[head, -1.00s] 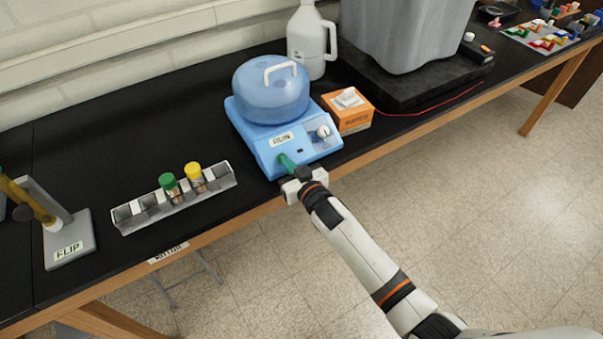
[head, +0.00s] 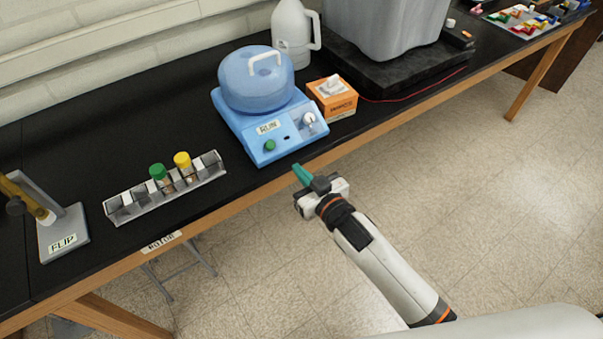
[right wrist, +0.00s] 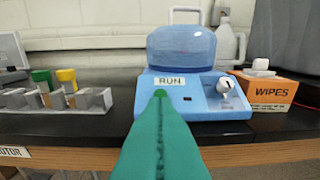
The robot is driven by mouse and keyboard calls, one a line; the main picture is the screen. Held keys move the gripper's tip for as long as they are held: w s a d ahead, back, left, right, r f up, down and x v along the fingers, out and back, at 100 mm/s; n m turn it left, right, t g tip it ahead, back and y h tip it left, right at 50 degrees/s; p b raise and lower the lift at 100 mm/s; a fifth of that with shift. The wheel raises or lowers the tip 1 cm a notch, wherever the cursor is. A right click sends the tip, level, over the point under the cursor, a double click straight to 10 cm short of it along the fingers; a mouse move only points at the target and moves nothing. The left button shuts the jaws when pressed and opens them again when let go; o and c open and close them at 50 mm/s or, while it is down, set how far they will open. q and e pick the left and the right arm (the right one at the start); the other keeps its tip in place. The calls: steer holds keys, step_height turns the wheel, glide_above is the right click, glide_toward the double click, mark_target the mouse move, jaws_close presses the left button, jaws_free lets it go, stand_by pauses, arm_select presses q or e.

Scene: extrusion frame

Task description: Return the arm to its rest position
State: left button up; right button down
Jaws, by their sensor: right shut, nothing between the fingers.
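My right gripper (head: 303,174) is shut and empty, its green fingers pointing at the table's front edge. It hangs just off that edge, apart from the blue centrifuge (head: 262,133). In the right wrist view the shut green fingers (right wrist: 160,112) point toward the centrifuge (right wrist: 205,95), and their tips overlap its front panel below the RUN label. In the head view a green button (head: 270,145) shows on that panel, with a light knob to its right. The centrifuge's clear blue lid is down. My left gripper is not in view.
A rack (head: 165,190) with a green-capped and a yellow-capped tube stands left of the centrifuge. A FLIP stand (head: 62,237) is farther left. An orange wipes box (head: 333,97), a white jug (head: 296,35) and a grey bin (head: 385,30) stand behind. The floor in front is clear.

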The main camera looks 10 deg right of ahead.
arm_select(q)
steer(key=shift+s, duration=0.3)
arm_select(e)
steer(key=shift+w+f, duration=0.1)
steer(key=shift+w, duration=0.05)
